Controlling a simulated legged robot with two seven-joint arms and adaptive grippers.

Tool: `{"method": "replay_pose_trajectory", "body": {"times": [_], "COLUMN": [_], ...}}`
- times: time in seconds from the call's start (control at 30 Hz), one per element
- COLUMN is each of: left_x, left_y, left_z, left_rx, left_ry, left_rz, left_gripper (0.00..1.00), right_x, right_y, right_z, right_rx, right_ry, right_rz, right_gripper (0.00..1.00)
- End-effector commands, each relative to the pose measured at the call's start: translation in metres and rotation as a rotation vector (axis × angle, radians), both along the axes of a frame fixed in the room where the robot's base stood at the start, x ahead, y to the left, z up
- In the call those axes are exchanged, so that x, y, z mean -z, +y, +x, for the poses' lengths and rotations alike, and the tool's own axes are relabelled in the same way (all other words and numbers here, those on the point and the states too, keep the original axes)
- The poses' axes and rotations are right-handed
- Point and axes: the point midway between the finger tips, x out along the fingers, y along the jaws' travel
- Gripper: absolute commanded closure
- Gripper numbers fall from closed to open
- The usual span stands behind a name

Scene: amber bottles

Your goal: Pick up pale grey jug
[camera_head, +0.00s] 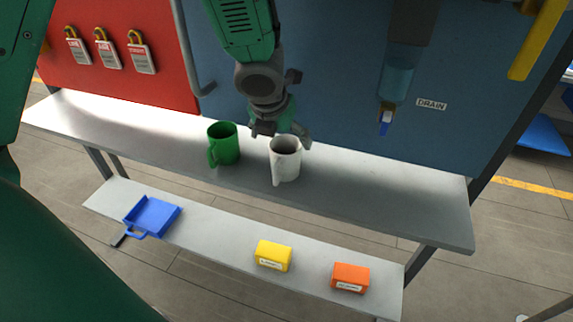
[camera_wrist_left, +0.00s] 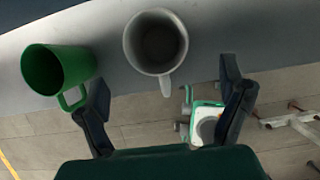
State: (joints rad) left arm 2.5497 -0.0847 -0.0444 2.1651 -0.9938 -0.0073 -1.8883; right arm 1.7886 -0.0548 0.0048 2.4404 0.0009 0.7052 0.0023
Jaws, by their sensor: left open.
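The pale grey jug (camera_head: 286,166) stands upright on the upper grey shelf, with its handle toward the front. It also shows in the left wrist view (camera_wrist_left: 141,62), mouth toward the camera and handle pointing down toward my gripper. My left gripper (camera_head: 282,133) is open and empty, at the jug's rim on the far side in the head view. In the left wrist view its fingers (camera_wrist_left: 166,78) are spread wide, with the jug beyond the tips. I cannot tell whether they touch it. My right gripper is not in view.
A green mug (camera_head: 226,146) stands close on the left of the jug. The shelf (camera_head: 400,203) is clear to the right. A lower shelf holds a blue dustpan (camera_head: 153,214), a yellow box (camera_head: 273,254) and an orange box (camera_head: 350,276). A blue panel (camera_head: 335,100) rises behind.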

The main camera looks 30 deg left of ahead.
Motion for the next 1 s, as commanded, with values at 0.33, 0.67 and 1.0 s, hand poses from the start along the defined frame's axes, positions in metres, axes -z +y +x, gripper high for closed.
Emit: {"method": "replay_pose_trajectory", "body": {"times": [0.33,0.67,1.0], "left_x": [0.033,0.074,0.076], "left_y": [0.004,0.01,0.01], "left_z": [0.011,0.025,0.025], "left_rx": [-0.003,-0.004,-0.003], "left_ry": [0.0,0.0,-0.003], "left_rz": [0.0,-0.001,-0.002], "left_gripper": [0.11,0.11,0.32], "right_x": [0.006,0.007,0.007], "right_y": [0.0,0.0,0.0], "right_z": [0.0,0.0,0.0], "right_rx": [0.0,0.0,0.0], "right_ry": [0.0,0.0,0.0], "right_rz": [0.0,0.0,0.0], "right_gripper": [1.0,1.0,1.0]}}
